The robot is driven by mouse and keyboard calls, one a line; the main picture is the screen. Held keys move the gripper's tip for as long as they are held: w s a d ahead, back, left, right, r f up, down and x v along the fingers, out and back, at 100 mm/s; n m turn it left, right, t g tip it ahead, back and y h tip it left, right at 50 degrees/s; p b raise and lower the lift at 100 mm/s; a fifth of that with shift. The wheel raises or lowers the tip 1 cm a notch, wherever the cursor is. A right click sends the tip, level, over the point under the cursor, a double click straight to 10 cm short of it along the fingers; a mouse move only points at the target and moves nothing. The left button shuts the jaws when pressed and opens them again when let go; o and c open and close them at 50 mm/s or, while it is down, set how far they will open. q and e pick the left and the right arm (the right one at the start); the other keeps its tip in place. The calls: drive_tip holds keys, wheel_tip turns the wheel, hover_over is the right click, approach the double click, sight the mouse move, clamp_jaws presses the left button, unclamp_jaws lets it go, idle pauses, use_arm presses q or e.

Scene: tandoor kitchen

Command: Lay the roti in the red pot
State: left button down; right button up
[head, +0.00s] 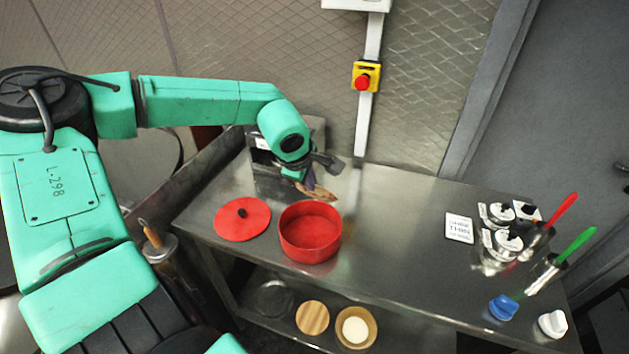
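The red pot (310,240) stands open on the steel table, and it looks empty. Its red lid (242,219) with a black knob lies flat to its left. My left gripper (312,184) is just behind the pot, pointing down. A thin brown piece, which looks like the roti (321,193), hangs tilted at its fingertips above the table, behind the pot's back rim. The gripper seems shut on it, though the wrist partly hides the fingers. My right gripper is not in view.
A steel box (268,178) stands behind the lid, beside my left wrist. Steel canisters (502,242) and red and green handled tools stand at the right. The lower shelf holds a wooden disc (312,317) and a bowl (371,325) with something white. The table's middle is clear.

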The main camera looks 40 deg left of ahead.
use_arm(q)
wheel_tip(320, 180, down, 8)
drive_tip(key=b, duration=0.7)
drive_tip(key=shift+s+d+f, duration=0.15)
drive_tip(key=shift+s+f, duration=0.05)
drive_tip(key=shift+s, duration=0.15)
drive_tip(key=c, duration=1)
unclamp_jaws()
drive_tip(key=p+v, duration=0.6)
drive_tip(key=v, duration=0.1)
drive_tip(key=shift+s+r, duration=0.1)
drive_tip(key=shift+r, duration=0.1)
